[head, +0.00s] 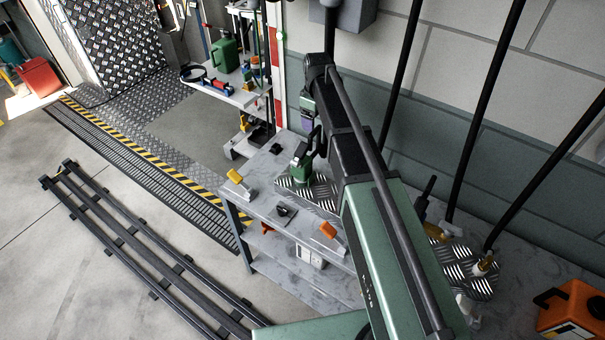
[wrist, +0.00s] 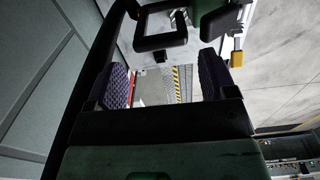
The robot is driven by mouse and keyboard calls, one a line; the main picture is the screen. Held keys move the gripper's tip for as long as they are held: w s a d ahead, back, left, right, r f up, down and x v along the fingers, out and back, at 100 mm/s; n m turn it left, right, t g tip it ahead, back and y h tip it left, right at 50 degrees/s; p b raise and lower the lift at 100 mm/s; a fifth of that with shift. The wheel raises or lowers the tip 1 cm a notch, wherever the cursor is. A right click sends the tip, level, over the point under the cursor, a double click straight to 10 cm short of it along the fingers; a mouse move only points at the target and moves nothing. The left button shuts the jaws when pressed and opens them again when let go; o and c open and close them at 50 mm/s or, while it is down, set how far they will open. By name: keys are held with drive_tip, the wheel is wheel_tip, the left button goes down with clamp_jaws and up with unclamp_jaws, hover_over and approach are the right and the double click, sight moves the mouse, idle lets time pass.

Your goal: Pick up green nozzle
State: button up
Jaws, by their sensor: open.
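The green nozzle (head: 301,171) stands on a diamond-plate patch on the grey bench, with a black loop-shaped part on it. My gripper (head: 309,124) is just above and behind it, at the end of my arm, which partly hides the area. In the wrist view my gripper (wrist: 163,65) is open, with a dark pad on each side and nothing held between them. A black loop and green body of the nozzle (wrist: 208,14) show at the top of that view, just past the fingertips. Whether the pads touch it I cannot tell.
On the bench (head: 262,207) lie a yellow-handled piece (head: 236,177), a small dark piece (head: 283,210) and an orange-handled piece (head: 328,230). A shelf with a green can (head: 223,55) stands behind. An orange can (head: 572,308) is at right. The wall runs close behind the bench.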

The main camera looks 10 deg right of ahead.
wheel_tip(320, 180, down, 5)
drive_tip(key=b, duration=0.4)
drive_tip(key=shift+f, duration=0.15)
drive_tip(key=shift+r, duration=0.25)
drive_tip(key=shift+c, duration=0.4)
drive_tip(key=c, duration=1.2)
